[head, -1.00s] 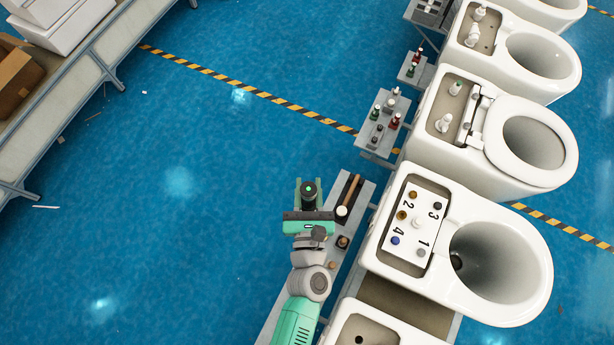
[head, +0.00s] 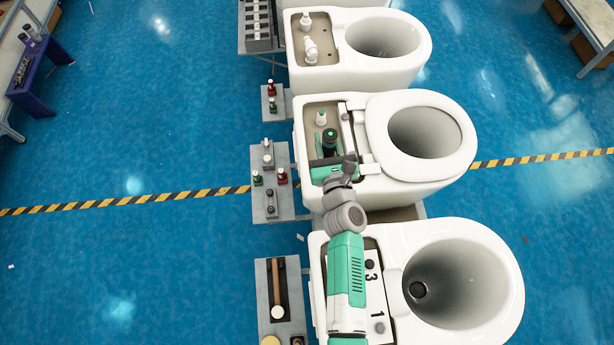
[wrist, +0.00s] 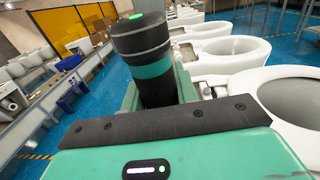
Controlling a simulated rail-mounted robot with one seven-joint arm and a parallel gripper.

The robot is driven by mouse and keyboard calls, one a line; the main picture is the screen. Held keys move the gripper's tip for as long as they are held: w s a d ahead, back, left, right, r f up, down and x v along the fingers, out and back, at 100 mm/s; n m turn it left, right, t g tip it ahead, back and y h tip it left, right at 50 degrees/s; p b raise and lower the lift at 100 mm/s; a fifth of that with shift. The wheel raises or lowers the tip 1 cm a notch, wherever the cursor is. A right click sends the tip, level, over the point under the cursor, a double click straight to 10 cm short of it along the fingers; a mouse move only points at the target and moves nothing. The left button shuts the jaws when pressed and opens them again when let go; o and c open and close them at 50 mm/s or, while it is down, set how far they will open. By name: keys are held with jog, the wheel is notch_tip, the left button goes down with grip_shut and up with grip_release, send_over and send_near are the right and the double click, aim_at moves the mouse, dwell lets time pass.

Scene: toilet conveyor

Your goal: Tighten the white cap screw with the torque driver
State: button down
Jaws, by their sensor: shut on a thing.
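My gripper (head: 329,160) is shut on the torque driver (head: 330,138), a black cylinder with a teal band and a lit green spot on top. The driver stands roughly upright in the jaws in the wrist view (wrist: 145,55). It is over the open tank recess of the middle toilet (head: 420,170), the one with the seat. I cannot single out the white cap screw. The driver's lower end is hidden, so I cannot tell whether it touches anything.
My arm passes over the near toilet (head: 500,290) and its numbered plate (head: 374,270). The seat and hinge bar (head: 360,130) lie right of my gripper. Small side tables (head: 262,205) with bottle-like parts and a mallet (head: 278,290) stand left.

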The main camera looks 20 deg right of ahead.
jog(key=w+d+r+b, duration=0.1)
jog(key=w+d+b, duration=0.1)
jog(key=w, duration=0.4)
jog(key=shift+w+d+r+h, duration=0.3)
jog(key=shift+w+d+h, duration=0.1)
jog(key=shift+d, duration=0.4)
jog(key=shift+m, duration=0.3)
notch_tip(320, 180, down, 6)
jog(key=b, duration=0.5)
jog(key=shift+b, duration=0.35)
jog(key=shift+f+b, duration=1.5)
jog(key=shift+b, duration=0.05)
dwell(2.4)
